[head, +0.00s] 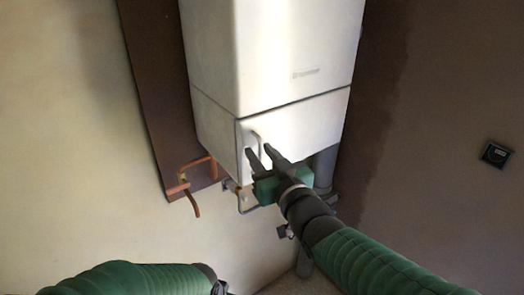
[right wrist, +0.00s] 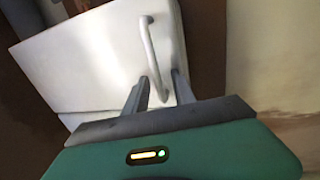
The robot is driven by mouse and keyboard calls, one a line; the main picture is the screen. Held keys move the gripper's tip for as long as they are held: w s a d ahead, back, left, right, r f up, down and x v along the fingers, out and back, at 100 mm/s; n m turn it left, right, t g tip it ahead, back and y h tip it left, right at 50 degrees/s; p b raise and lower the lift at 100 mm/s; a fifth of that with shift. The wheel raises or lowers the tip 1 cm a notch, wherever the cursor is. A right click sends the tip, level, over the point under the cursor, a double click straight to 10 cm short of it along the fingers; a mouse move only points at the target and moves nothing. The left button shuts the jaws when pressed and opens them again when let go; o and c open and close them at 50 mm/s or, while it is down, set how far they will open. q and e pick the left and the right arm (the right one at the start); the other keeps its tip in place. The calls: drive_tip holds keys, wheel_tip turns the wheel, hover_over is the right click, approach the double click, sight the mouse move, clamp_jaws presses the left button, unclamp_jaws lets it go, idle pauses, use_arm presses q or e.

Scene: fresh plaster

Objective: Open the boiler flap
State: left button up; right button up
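The white boiler (head: 285,50) hangs on the wall in the head view. Its flap (head: 315,118) is the lower front panel and looks closed, with a thin seam above it. A pale bar handle (head: 258,136) stands off the flap's left part; the right wrist view shows it whole (right wrist: 149,50). My right gripper (head: 259,151) is open at the handle. In the right wrist view its fingers (right wrist: 160,78) lie on either side of the handle's near end, with gaps; contact cannot be told.
Copper pipes (head: 188,185) stick out left of the boiler. A grey pipe (head: 324,168) runs below it, behind my right gripper. A brown panel (head: 160,90) backs the boiler. A dark wall socket (head: 495,153) is far right. The wall at left is clear.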

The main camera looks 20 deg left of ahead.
drive_tip(key=shift+s+a, duration=0.1)
drive_tip(key=shift+s, duration=0.1)
drive_tip(key=shift+w+d, duration=0.1)
drive_tip(key=shift+d, duration=0.45)
clamp_jaws()
drive_tip(key=shift+a, duration=0.15)
idle(0.5)
